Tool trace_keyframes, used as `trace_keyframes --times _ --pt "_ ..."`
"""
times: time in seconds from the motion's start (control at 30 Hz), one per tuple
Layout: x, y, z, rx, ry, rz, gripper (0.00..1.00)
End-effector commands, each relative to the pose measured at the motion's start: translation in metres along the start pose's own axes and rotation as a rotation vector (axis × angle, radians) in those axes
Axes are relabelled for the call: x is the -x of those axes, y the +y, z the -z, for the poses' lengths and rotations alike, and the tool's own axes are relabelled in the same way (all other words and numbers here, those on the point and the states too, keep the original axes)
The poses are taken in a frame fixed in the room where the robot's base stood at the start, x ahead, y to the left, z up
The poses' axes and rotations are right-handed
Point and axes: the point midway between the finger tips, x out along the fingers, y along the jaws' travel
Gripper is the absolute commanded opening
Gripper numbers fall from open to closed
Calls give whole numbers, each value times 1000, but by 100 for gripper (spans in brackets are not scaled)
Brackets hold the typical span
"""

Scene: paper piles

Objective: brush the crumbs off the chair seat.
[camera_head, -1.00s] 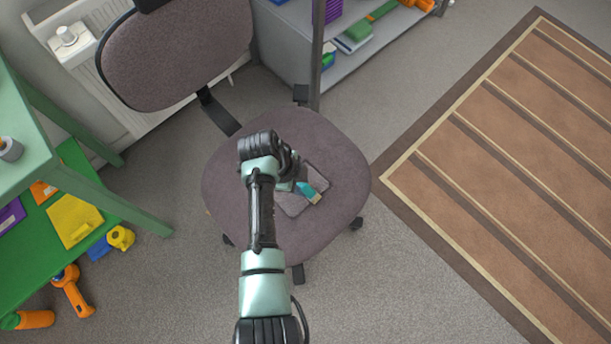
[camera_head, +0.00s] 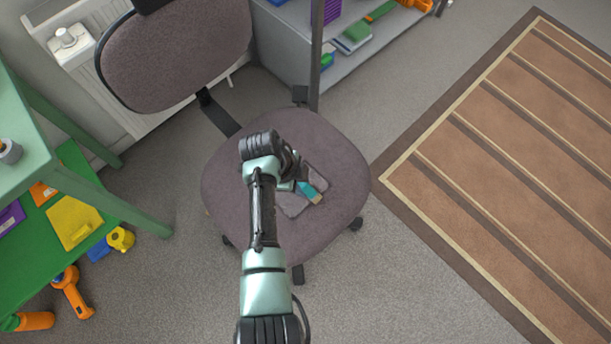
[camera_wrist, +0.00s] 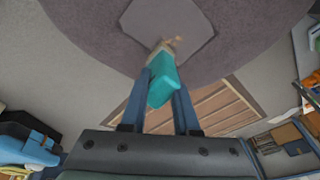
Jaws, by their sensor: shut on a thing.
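The chair seat (camera_head: 232,190) is a purple-grey padded seat below my arm. It shows along the top of the wrist view (camera_wrist: 90,30). My gripper (camera_wrist: 163,88) is shut on a teal brush (camera_wrist: 161,84), with the handle between its blue fingers. In the head view the brush (camera_head: 306,188) points right and down over the seat, its tan bristle end (camera_head: 316,198) over a grey squarish patch (camera_head: 293,206). I cannot tell whether the bristles touch the seat. No separate crumbs can be made out, and my arm hides part of the seat.
The chair's backrest (camera_head: 180,55) rises behind the seat at upper left. A green table (camera_head: 70,185) stands at the left. A grey shelf (camera_head: 365,55) is behind, and a brown striped rug (camera_head: 520,170) lies at right. Grey floor is open in front of the chair.

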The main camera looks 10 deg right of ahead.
Motion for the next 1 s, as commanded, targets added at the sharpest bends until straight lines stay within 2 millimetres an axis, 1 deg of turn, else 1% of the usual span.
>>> trace_keyframes --times 0.1,0.23,0.53,0.67,1.0 --pt "2 6 -3 2 0 -4 0" --pt "0 5 -3 0 -1 -3 0" --pt "-4 -10 7 -2 -2 -1 0" --pt "-4 -14 10 -2 -2 0 0" --pt "-1 -4 3 1 0 0 0"
